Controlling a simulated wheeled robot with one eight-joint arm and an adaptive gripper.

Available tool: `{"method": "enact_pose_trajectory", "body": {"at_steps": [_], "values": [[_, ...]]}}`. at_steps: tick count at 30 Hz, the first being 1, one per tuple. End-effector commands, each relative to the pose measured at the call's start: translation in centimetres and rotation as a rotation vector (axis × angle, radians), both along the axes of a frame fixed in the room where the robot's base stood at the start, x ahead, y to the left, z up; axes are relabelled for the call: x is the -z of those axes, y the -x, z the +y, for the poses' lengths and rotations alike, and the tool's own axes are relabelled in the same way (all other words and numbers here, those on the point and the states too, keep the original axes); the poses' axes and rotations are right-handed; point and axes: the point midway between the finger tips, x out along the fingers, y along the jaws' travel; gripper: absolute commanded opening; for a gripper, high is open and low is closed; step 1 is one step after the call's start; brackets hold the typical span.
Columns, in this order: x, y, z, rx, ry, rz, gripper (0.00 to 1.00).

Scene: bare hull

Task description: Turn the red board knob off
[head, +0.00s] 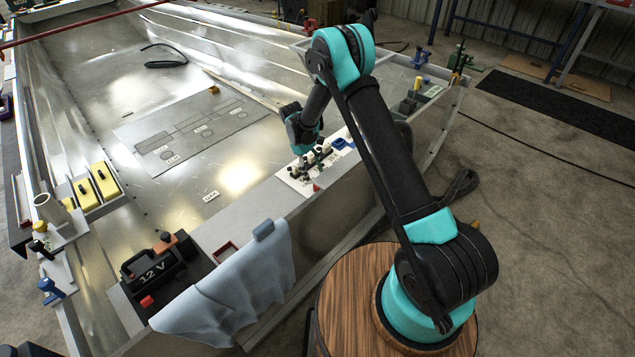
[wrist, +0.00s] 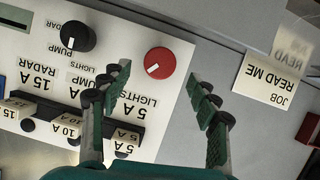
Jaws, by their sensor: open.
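The red board knob (wrist: 160,62) is a round red dial with a white pointer line, on a white switch board (wrist: 108,25) in the wrist view. Its pointer runs toward the lower left of the knob. The board is upside down in this view.
A black knob (wrist: 77,32) marked PUMP is left of the red one. Several labelled fuses (wrist: 68,124) sit in a black holder below. A "JOB READ ME" card (wrist: 273,79) lies to the right. A blue-grey cloth (head: 235,290) and a 12 V battery (head: 155,265) are nearer in the head view.

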Motion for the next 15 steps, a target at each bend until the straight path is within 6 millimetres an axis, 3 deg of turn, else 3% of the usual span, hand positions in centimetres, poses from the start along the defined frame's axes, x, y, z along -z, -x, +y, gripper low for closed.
{"method": "enact_pose_trajectory", "body": {"at_steps": [6, 15], "values": [[3.1, 0.6, -1.1, 0.0, 0.0, 0.0, 0.61], [4.2, 0.9, -1.5, -0.001, 0.0, 0.0, 0.61]]}}
